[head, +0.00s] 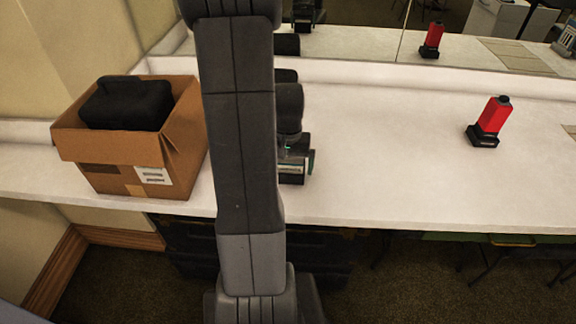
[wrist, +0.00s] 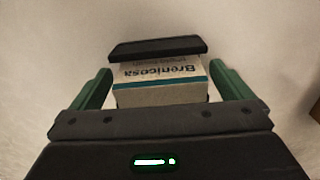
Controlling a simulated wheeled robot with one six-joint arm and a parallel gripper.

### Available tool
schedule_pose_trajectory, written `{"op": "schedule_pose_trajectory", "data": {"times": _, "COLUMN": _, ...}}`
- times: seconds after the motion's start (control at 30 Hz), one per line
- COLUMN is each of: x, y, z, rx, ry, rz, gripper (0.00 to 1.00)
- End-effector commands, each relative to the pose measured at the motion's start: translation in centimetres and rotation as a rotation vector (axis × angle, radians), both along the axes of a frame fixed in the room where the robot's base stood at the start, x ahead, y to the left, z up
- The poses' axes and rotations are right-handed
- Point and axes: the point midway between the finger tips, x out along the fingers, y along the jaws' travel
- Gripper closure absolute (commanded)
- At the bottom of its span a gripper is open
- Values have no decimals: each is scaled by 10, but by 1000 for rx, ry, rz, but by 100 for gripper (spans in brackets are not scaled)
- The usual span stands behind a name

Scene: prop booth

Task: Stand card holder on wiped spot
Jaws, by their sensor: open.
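The card holder (wrist: 156,49) has a black edge and pale cards with a teal stripe and dark lettering. In the wrist view it lies between the green fingers of my gripper (wrist: 160,82), which is open, with a narrow gap on each side. In the head view, my gripper (head: 297,157) is low over the white counter near its front edge, mostly hidden behind my arm. A small pale and black part of the card holder (head: 291,171) shows beside it. I cannot make out a wiped spot on the counter.
A cardboard box (head: 180,140) holding a black case (head: 128,104) stands on the counter (head: 400,150) at left. A red bottle (head: 494,116) on a black base stands at right. A mirror (head: 370,50) runs along the back. The counter between my gripper and the bottle is clear.

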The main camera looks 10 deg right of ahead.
Motion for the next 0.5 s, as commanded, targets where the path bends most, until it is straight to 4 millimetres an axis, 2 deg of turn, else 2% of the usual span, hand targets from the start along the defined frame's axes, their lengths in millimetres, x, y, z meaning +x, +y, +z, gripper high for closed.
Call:
{"op": "schedule_pose_trajectory", "data": {"times": 0.3, "x": 1, "y": 0, "z": 67, "rx": -1, "ry": -8, "rz": 0, "gripper": 1}}
{"op": "schedule_pose_trajectory", "data": {"times": 0.5, "x": 1, "y": 0, "z": 101, "rx": -1, "ry": -5, "rz": 0, "gripper": 1}}
